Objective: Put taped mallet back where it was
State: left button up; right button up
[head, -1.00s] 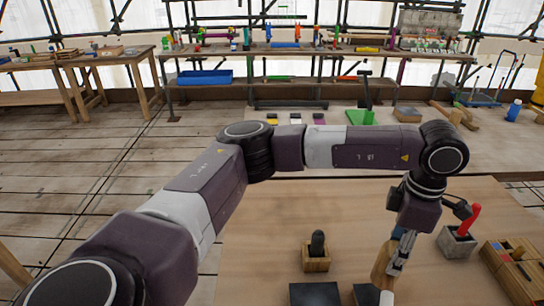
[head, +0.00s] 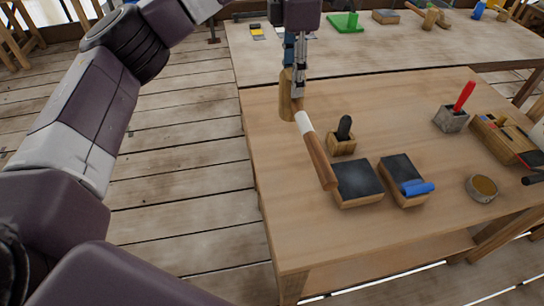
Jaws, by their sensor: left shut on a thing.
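The taped mallet (head: 318,152) has a wooden head, a brown handle and a white tape band near the head. My left gripper (head: 294,84) is shut on it at the head end, at the left part of the near wooden table (head: 300,240). The handle slants down to the right, its end overlapping the left edge of a dark-topped block (head: 358,184) in the picture. The mallet appears held above the table; the gap is hard to judge. The gripper's fingers partly hide the head. My right gripper is out of view.
A wooden holder with a black-handled tool (head: 343,143) stands close right of the mallet. Further right are a second dark-topped block (head: 398,172) with a blue roller (head: 417,188), a round tin (head: 482,188), a grey block with a red handle (head: 452,118) and a wooden tool box (head: 506,138).

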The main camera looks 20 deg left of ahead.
pick_arm(q)
notch_tip(320, 180, down, 19)
jog(key=p, duration=0.3)
jog(key=shift+w+d+f+p, duration=0.15)
jog(key=shift+w+p, duration=0.05)
jog(key=shift+p, duration=0.15)
jog(key=o, duration=0.9)
jog(key=shift+s+f, duration=0.1)
jog(key=shift+f, duration=0.1)
jog(key=o, duration=0.5)
jog(key=shift+r, duration=0.1)
